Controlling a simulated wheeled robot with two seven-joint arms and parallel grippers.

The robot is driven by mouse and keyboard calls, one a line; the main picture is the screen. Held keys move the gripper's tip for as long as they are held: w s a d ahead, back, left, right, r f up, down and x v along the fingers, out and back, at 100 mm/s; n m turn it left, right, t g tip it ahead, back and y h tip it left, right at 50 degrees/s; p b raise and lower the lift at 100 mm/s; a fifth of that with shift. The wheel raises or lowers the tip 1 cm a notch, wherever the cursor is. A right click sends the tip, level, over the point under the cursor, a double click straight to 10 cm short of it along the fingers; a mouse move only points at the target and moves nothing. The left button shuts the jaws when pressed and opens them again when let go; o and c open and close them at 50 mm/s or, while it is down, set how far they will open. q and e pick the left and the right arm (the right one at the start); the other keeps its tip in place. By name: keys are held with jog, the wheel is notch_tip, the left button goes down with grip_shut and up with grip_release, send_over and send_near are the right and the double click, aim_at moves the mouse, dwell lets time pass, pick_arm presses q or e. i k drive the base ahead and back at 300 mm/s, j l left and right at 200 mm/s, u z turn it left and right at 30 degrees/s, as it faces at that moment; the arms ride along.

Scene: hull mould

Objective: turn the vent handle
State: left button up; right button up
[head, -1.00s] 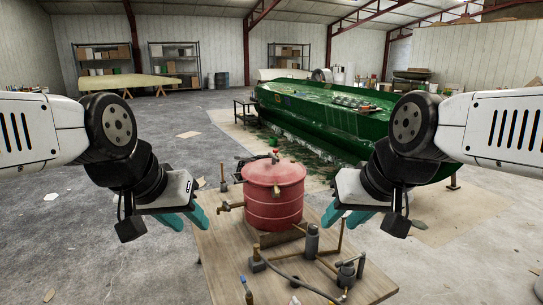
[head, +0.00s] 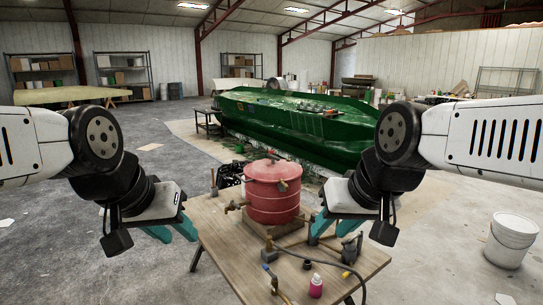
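A red pressure pot (head: 272,198) stands on a wooden table (head: 216,228) in front of me. A small fitting (head: 271,155) sits on its lid and a brass valve (head: 236,206) sticks out at its left side. I cannot tell which fitting is the vent handle. My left gripper (head: 173,232) is open and empty, left of the table. My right gripper (head: 333,232) is open and empty in the picture, right of the pot and over the table's right part. Neither gripper appears to touch the pot.
Pipe fittings (head: 347,252), a hose, a pink bottle (head: 316,286) and a blue-tipped tool (head: 271,280) lie near the table's front. A green hull mould (head: 300,125) stands behind. A white bucket (head: 511,240) is at right. Open floor lies left.

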aim_at(274, 158)
jog(key=j+z, duration=0.35)
jog(key=j, duration=0.3)
jog(key=j+z, duration=0.35)
jog(key=j, duration=0.35)
jog(key=i+j+z, duration=0.2)
jog(key=j, duration=0.2)
jog(key=i+j+z, duration=0.15)
jog(key=j, duration=0.25)
jog(key=j+z, duration=0.2)
jog(key=j, duration=0.25)
jog(key=i+j+z, duration=0.2)
jog(key=j, duration=0.3)
jog(key=i+j+z, duration=0.25)
jog(key=i+j, duration=0.2)
jog(key=i+j+z, duration=0.25)
jog(key=j, duration=0.4)
jog(key=i, duration=0.1)
